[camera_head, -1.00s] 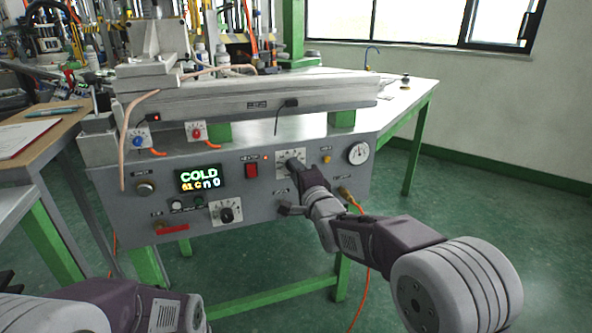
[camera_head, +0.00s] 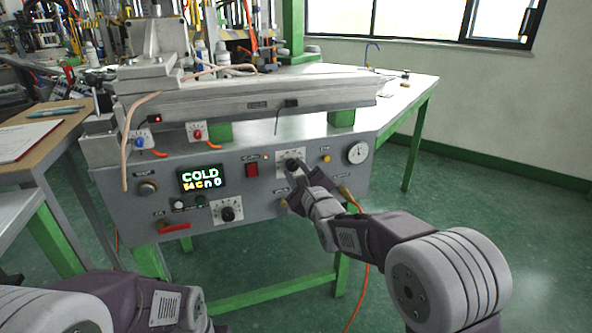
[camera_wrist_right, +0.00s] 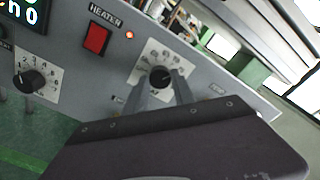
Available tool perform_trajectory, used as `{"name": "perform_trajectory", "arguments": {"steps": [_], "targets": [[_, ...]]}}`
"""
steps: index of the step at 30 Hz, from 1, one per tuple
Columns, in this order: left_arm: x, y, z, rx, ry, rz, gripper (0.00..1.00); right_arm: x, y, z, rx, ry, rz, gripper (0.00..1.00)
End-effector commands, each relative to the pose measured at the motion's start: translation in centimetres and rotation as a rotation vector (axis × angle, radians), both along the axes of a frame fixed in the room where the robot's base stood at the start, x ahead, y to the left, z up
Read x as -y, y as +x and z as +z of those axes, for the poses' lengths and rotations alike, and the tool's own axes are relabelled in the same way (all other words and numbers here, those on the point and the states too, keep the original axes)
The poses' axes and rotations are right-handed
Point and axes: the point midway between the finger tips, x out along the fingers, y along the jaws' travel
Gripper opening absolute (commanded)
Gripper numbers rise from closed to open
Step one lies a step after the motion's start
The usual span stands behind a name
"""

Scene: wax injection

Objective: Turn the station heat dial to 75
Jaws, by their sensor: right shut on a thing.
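The heat dial is a black knob (camera_wrist_right: 160,77) on a white scale plate (camera_wrist_right: 147,60), right of the red heater switch (camera_wrist_right: 97,38). In the head view the dial (camera_head: 291,163) is partly covered by my right gripper (camera_head: 297,168). My right gripper (camera_wrist_right: 168,84) is shut on the knob, one finger on each side, in the right wrist view. The scale numbers are too small to read surely. The station display (camera_head: 201,179) reads COLD with a blurred number below. My left arm (camera_head: 130,300) shows at the lower left; its gripper is not in view.
A second black dial (camera_head: 228,213) with a white scale sits lower on the panel. A round gauge (camera_head: 357,152) is at the panel's right end. A yellow-ended orange cable (camera_head: 347,192) hangs close beside my right arm. The green floor right of the station is clear.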

Motion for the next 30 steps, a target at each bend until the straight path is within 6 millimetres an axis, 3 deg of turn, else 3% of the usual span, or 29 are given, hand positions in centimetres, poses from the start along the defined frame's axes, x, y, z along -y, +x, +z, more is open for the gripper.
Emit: {"name": "perform_trajectory", "arguments": {"steps": [12,28,29,30], "targets": [[0.0,0.0,0.32,0.0,0.0,0.0,0.0,0.0,-0.02,-0.23,-0.058,0.152,0.0,0.0],[0.0,-0.01,0.34,0.0,0.0,0.0,0.0,0.0,-0.02,-0.28,-0.066,0.171,-0.001,0.0],[0.0,-0.01,0.34,0.0,0.0,0.0,0.0,0.0,-0.02,-0.27,-0.066,0.171,-0.001,0.36],[0.0,-0.01,0.34,0.0,0.0,0.0,0.0,0.0,-0.02,-0.25,-0.065,0.171,0.0,0.47]]}}
